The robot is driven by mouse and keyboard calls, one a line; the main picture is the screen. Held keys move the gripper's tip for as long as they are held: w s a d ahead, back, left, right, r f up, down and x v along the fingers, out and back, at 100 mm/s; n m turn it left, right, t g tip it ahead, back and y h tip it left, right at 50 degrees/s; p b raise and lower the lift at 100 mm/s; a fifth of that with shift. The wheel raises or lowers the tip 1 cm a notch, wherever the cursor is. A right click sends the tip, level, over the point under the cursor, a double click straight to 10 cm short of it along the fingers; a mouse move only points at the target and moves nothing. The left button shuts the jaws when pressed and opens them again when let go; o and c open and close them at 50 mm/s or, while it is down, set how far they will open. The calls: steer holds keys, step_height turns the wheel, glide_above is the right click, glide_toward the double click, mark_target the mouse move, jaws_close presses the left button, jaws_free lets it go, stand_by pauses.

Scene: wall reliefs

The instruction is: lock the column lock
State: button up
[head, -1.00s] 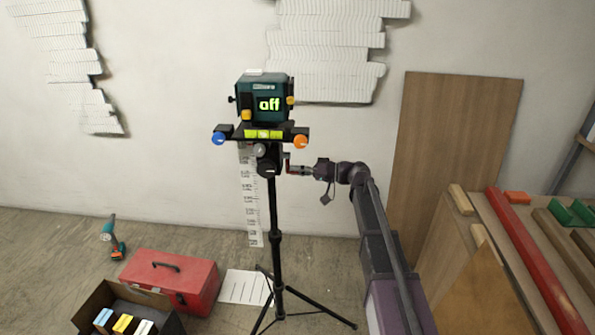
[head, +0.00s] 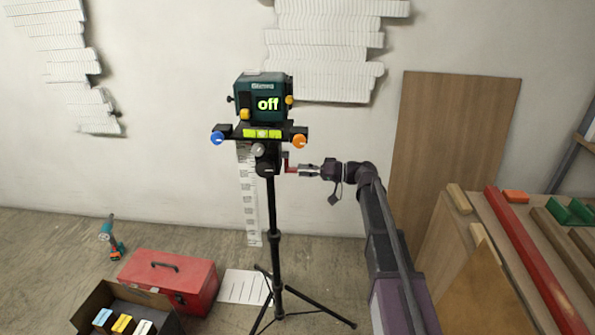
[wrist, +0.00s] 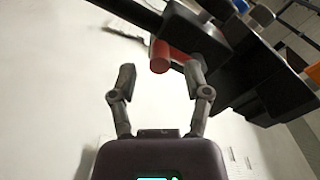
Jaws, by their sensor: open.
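A black tripod column (head: 271,205) carries a teal instrument (head: 262,97) whose screen reads "off". A small red lever (head: 289,168) sticks out on the right of the column head; I take it for the column lock. In the wrist view the red lever (wrist: 160,57) ends in a rounded tip, running to the right into a dark bracket. My gripper (head: 303,169) is just right of the lever. In the wrist view my gripper (wrist: 160,69) is open, with the lever tip between or just beyond its fingertips; contact cannot be told.
Blue (head: 217,138) and orange (head: 299,141) knobs flank a yellow-green level (head: 262,133) above the lever. Tripod legs (head: 312,312) spread over the floor. A red toolbox (head: 170,280) is at the left, and boards (head: 455,150) lean at the right.

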steer(key=d, duration=0.9)
steer(key=shift+s+d, duration=0.15)
steer(key=shift+d, duration=0.05)
steer(key=s+f+m+h, duration=0.3)
steer(key=s+f+h, duration=0.6)
steer(key=s+f, duration=0.4)
steer(key=s+d+f+m+h+p, duration=0.1)
steer(key=s+d+f+m+h, duration=0.3)
steer(key=s+d+h, duration=0.7)
step_height(320, 180, up, 18)
steer(key=y+p, duration=0.2)
steer(key=p, duration=1.6)
steer(key=shift+s+a+n+g+p, duration=0.2)
steer(key=shift+a+n+g+p, duration=0.1)
steer(key=shift+a+n+p, duration=0.1)
steer(key=shift+r, duration=0.1)
